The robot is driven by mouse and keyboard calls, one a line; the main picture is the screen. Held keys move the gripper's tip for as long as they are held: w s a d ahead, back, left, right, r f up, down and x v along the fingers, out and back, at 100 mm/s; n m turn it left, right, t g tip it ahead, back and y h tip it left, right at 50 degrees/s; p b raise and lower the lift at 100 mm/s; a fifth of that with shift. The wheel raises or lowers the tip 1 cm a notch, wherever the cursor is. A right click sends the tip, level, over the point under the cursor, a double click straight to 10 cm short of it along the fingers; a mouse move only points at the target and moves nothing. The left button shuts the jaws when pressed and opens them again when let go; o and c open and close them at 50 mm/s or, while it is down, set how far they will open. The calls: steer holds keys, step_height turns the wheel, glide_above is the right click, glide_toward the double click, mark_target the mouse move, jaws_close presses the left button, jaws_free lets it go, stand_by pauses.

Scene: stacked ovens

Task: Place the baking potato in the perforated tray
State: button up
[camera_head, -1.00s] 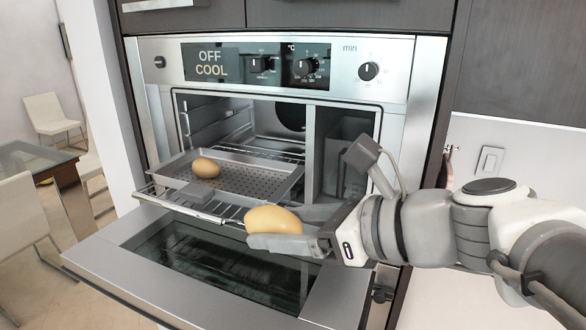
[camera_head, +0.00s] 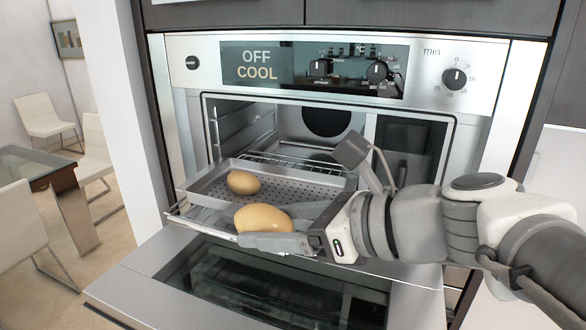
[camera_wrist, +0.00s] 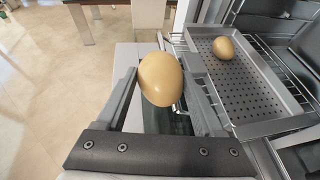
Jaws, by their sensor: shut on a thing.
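My gripper (camera_head: 268,237) is shut on a baking potato (camera_head: 262,219), tan and oval, held level with the front of the oven rack. In the wrist view the held potato (camera_wrist: 161,78) sits between the two fingertips. The perforated tray (camera_head: 298,190) rests on the pulled-out rack inside the open oven. A second potato (camera_head: 243,182) lies in the tray toward its left side; it also shows in the wrist view (camera_wrist: 224,48). The held potato is in front of the tray's front edge and, in the wrist view, left of the tray, apart from it.
The oven door (camera_head: 130,295) is folded down below my gripper. The wire rack (camera_head: 190,218) sticks out in front of the tray. The oven's control panel (camera_head: 315,70) reads OFF COOL. A glass table (camera_head: 25,165) and white chairs stand at the left.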

steer(key=shift+w, duration=0.5)
steer(key=w+d, duration=0.2)
steer(key=w, duration=0.4)
steer(key=w+d+p, duration=0.1)
steer(key=w+d, duration=0.1)
steer(key=w, duration=0.3)
steer(key=w+d+p, duration=0.1)
steer(key=w+d, duration=0.1)
steer(key=w, duration=0.4)
steer(key=shift+w+d, duration=0.25)
steer(key=shift+w, duration=0.1)
steer(key=shift+f, duration=0.7)
step_height(320, 180, down, 5)
steer(key=shift+f, duration=0.1)
steer(key=shift+w+f, duration=0.15)
steer(key=shift+f, duration=0.05)
